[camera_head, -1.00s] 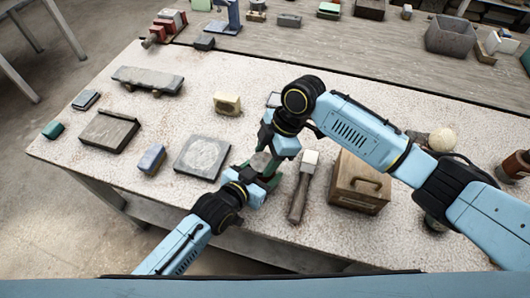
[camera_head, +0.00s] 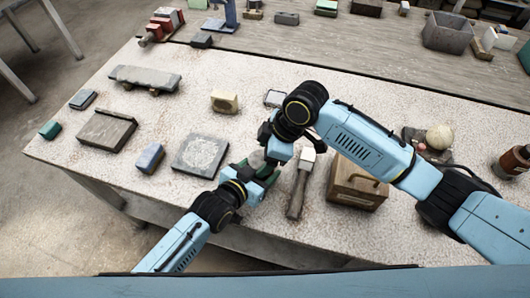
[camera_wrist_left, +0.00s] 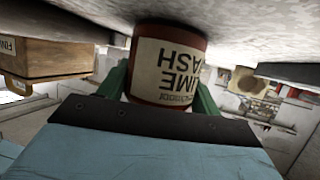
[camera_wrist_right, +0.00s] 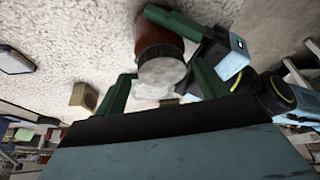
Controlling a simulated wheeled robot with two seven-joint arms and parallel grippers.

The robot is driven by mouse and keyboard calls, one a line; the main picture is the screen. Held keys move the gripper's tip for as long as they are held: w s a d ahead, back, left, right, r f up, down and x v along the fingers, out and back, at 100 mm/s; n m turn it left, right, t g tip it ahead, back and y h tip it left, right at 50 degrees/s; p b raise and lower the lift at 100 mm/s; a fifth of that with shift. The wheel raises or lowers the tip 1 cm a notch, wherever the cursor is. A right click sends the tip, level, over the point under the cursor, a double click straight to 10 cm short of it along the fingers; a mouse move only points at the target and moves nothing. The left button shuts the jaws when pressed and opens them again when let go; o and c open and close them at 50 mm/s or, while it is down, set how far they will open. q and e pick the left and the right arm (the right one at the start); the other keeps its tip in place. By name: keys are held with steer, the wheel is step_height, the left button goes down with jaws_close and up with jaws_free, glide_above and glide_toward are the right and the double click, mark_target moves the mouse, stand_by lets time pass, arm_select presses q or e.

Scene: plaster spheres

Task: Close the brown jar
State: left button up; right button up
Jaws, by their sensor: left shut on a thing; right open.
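The brown jar (camera_wrist_right: 160,32) is reddish brown, with a dark ribbed band and a round grey top (camera_wrist_right: 162,72) at the end facing my right wrist camera. In the left wrist view, its pale label reads "LIME WASH", upside down. My left gripper (camera_head: 258,172) is shut on the jar, its green fingers at the jar's sides. My right gripper (camera_wrist_right: 162,88) is open, its fingers on either side of the grey top with visible gaps. In the head view, my right arm and gripper (camera_head: 270,152) partly cover the jar. I cannot tell whether the top is seated tight.
A mallet (camera_head: 300,185) and a brown wooden box (camera_head: 355,185) lie just right of the grippers. A grey slab (camera_head: 201,155) lies to the left. A pale sphere (camera_head: 439,137) and another dark brown jar (camera_head: 514,162) are at the right.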

steer(key=shift+s+a, duration=0.15)
steer(key=shift+s, duration=0.05)
steer(key=shift+r, duration=2.25)
steer(key=shift+w, duration=0.15)
steer(key=shift+c, duration=0.3)
